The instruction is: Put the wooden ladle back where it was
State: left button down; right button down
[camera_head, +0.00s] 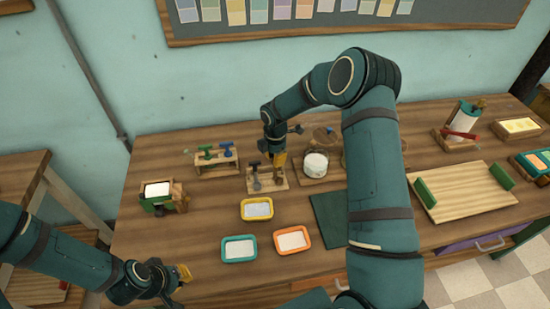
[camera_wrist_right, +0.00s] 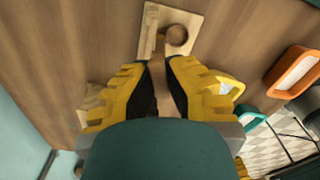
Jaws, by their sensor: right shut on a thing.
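The wooden ladle (camera_wrist_right: 157,78) shows in the right wrist view, its handle between the yellow fingers of my right gripper (camera_wrist_right: 160,75), which is shut on it. Its round end (camera_wrist_right: 177,36) appears over a pale wooden board (camera_wrist_right: 186,17); I cannot tell whether it touches. In the head view my right gripper (camera_head: 279,160) points down over the small wooden rack (camera_head: 268,187), and the ladle is mostly hidden there. My left gripper (camera_head: 184,274) is low at the table's front left, apart from the rack; its opening is unclear.
A stand with coloured-handled tools (camera_head: 216,160) is left of the rack, and a white container (camera_head: 315,164) is to the right. Yellow (camera_head: 257,209), teal (camera_head: 239,248) and orange (camera_head: 292,240) trays lie in front. A green mat (camera_head: 328,218) is partly behind my right arm.

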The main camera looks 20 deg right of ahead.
pick_arm(q)
jog(key=shift+f, duration=0.15)
pick_arm(e)
jog(key=shift+f, duration=0.2)
jog(key=c, duration=1.1)
grip_release()
jog(key=shift+c, duration=0.2)
pick_arm(q)
jog(key=shift+r, duration=0.2)
pick_arm(e)
jog(key=shift+r, duration=0.25)
pick_arm(q)
jog(key=shift+r, duration=0.2)
pick_arm(e)
notch_tip(320, 180, up, 12)
jog(key=shift+s+f, duration=0.1)
